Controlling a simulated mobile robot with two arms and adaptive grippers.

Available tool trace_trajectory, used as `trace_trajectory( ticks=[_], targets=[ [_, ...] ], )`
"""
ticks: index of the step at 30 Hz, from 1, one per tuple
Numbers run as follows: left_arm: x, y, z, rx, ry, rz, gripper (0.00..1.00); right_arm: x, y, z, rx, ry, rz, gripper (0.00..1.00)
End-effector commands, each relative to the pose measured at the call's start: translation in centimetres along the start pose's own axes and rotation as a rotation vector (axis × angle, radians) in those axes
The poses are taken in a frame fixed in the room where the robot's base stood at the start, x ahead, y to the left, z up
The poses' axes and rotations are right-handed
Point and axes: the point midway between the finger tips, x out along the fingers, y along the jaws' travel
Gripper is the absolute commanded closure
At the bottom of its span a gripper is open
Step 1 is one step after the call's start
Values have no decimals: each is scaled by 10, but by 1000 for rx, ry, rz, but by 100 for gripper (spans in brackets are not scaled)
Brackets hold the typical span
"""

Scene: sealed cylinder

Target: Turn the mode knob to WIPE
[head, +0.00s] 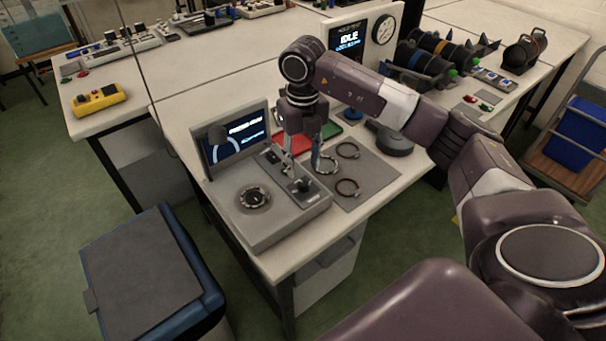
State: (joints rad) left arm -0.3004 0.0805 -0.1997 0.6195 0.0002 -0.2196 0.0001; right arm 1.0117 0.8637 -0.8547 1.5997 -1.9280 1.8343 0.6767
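A grey console (262,232) stands at the front of the near table. It has a raised dark screen (236,137) at its back, and the text there is too small to read surely. A small dark knob (301,186) sits on the console's right-hand panel; its pointer and labels cannot be read. A round ringed fitting (254,198) is on the console's left. My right gripper (302,170) points down just above the knob. Its two fingers are spread apart, and I cannot tell whether either touches the knob. My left gripper is out of view.
A grey mat (370,174) with dark rings (347,188) lies right of the console. Red (293,145) and green trays are partly behind my gripper. A white panel (350,43) reads IDLE. A blue bin (145,275) stands on the floor.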

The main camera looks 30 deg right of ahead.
Motion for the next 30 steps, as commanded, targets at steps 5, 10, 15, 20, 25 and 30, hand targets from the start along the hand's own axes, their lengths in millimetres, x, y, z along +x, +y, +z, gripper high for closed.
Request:
trace_trajectory(
  ticks=[5,10,15,20,25,30],
  targets=[
    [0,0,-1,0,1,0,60,-36,0,1,1,-4,0,61],
    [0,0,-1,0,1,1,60,-55,0,0,1,-1,0,61],
    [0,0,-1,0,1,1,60,-61,0,0,1,0,-1,61],
    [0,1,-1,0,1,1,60,-61,0,0,1,0,-1,61],
    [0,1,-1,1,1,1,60,-61,0,0,1,0,-1,61],
    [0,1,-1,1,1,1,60,-60,0,0,0,0,-1,61]
  ],
)
